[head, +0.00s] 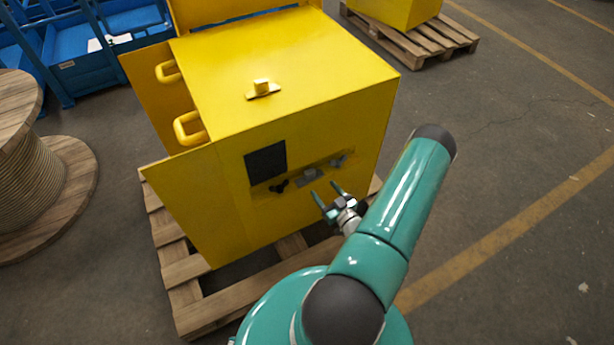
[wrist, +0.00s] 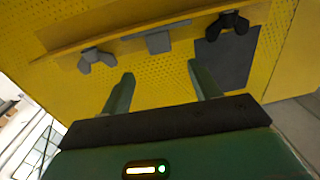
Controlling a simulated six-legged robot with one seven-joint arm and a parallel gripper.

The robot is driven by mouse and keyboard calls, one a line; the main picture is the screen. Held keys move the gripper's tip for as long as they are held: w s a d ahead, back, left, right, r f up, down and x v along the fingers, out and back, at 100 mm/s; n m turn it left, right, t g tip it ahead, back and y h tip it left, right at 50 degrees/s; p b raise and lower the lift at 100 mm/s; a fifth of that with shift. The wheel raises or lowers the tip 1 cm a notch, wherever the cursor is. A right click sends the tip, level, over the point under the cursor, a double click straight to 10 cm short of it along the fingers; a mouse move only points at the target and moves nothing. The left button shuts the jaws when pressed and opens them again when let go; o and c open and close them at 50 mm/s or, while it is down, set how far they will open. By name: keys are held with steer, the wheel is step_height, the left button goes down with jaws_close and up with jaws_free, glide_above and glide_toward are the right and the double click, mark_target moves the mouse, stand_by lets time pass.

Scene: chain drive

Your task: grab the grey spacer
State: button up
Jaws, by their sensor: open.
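The grey spacer (head: 308,176) looks like a small grey block on the narrow yellow ledge (wrist: 70,53) on the front of the yellow machine housing (head: 230,190). In the wrist view the spacer (wrist: 159,41) sits between a grey wing nut (wrist: 97,58) and a black wing nut (wrist: 227,23). My gripper (head: 325,190) is open and empty. Its two green fingers (wrist: 160,72) point toward the ledge, with the spacer roughly between their lines. The fingers look short of the spacer and do not touch it.
A dark square panel (head: 266,160) is on the housing beside the ledge. The housing stands on a wooden pallet (head: 190,318), with its side door open. A cable spool (head: 35,190) and blue racks (head: 75,65) are at the left. The floor at the right is clear.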

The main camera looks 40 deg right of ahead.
mark_target(311, 174)
steer(key=x, duration=0.9)
steer(key=shift+r, duration=0.1)
steer(key=c, duration=1.1)
steer(key=shift+c, duration=0.2)
